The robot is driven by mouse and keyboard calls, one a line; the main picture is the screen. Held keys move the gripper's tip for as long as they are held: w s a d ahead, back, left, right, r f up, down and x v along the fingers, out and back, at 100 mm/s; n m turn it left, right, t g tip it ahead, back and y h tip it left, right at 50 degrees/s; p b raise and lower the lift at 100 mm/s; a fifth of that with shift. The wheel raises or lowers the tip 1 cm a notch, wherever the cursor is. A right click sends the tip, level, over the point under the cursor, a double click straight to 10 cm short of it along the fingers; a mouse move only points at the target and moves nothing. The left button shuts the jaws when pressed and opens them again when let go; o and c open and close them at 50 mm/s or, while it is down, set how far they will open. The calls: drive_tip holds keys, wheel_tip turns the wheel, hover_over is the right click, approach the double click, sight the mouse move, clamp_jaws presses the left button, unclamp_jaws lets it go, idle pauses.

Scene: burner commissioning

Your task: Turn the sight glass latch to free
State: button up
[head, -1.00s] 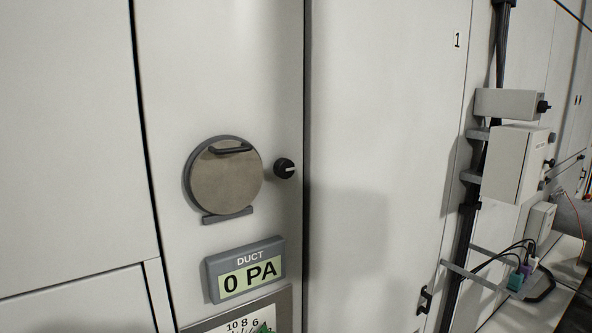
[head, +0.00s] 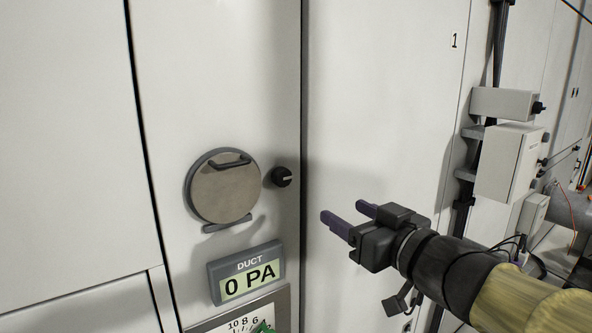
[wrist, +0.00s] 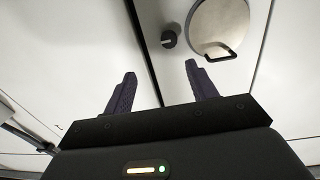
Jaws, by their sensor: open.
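The sight glass (head: 224,190) is a round cover with a dark handle bar (head: 224,162) near its top, on the white panel. The latch (head: 281,177) is a small black knob with a light pointer mark, just right of the cover. In the wrist view the latch (wrist: 168,39) is left of the cover (wrist: 219,26), beyond the fingers. My gripper (head: 345,214) is open and empty, to the right of and below the latch, apart from it. Its two purple fingers also show in the wrist view (wrist: 158,88).
Grey boxes (head: 507,163) and cables are on the wall at the right. The white panel between gripper and latch is clear.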

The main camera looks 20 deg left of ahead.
sight(285, 178)
drive_tip(key=shift+s+a+r+n+g+y, duration=0.3)
drive_tip(key=shift+s+a+r+y, duration=0.1)
drive_tip(key=shift+r, duration=0.1)
drive_tip(key=p+x, duration=0.2)
drive_tip(key=x, duration=1.5)
drive_tip(key=shift+w+a, duration=0.1)
drive_tip(key=shift+w, duration=0.15)
drive_tip(key=c, duration=1)
